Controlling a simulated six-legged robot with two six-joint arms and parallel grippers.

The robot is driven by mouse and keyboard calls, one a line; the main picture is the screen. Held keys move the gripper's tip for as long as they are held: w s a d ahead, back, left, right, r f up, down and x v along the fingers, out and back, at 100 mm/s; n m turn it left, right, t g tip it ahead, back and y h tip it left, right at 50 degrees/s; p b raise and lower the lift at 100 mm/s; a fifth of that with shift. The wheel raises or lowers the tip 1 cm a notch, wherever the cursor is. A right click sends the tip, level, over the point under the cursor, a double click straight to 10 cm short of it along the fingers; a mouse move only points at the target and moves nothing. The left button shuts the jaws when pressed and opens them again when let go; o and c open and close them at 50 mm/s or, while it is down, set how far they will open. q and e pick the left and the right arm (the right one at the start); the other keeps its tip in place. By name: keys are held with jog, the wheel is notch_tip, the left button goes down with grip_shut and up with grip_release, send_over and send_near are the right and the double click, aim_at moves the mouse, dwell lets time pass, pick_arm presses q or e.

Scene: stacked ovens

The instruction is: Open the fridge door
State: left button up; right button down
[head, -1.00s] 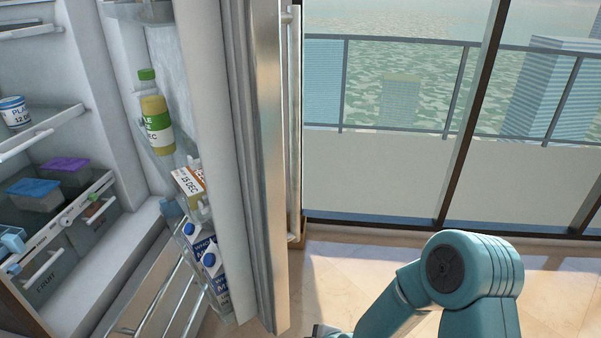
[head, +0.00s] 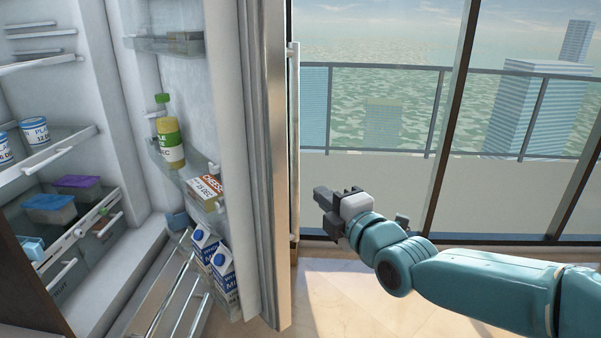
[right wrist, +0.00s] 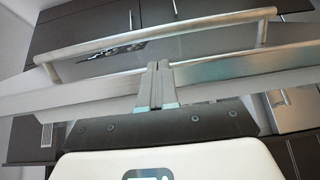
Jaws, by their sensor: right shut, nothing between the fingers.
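The fridge door (head: 247,170) stands open in the head view, with its loaded inner shelves facing left and its edge toward me. Its long vertical handle (head: 294,150) is on the far right side of the door. My right gripper (head: 320,198) is to the right of the handle, apart from it in the picture, with its fingers pointing left. In the right wrist view its fingers (right wrist: 158,85) are together with nothing between them. A long metal bar handle (right wrist: 160,38) crosses beyond them; I cannot tell whether it is the fridge's. My left gripper is out of view.
The door shelves hold a juice bottle (head: 169,135), a cheese box (head: 207,190) and milk cartons (head: 222,268). Inside the fridge (head: 105,80) are tubs and drawers. A window (head: 385,100) with a railing stands behind. Open floor (head: 350,295) lies right of the door.

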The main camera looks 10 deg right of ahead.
jog(key=r, duration=0.1)
jog(key=p, duration=0.4)
send_near(298, 170)
jog(key=w+a, duration=0.1)
jog(key=w, duration=0.1)
jog(key=w+a+r, duration=0.1)
jog(key=w+a, duration=0.1)
jog(key=w, duration=0.1)
jog(key=shift+w+a+r, duration=0.2)
jog(key=shift+w+r, duration=0.15)
jog(key=shift+w+f, duration=0.1)
jog(key=shift+w, duration=0.15)
jog(key=shift+d, duration=0.1)
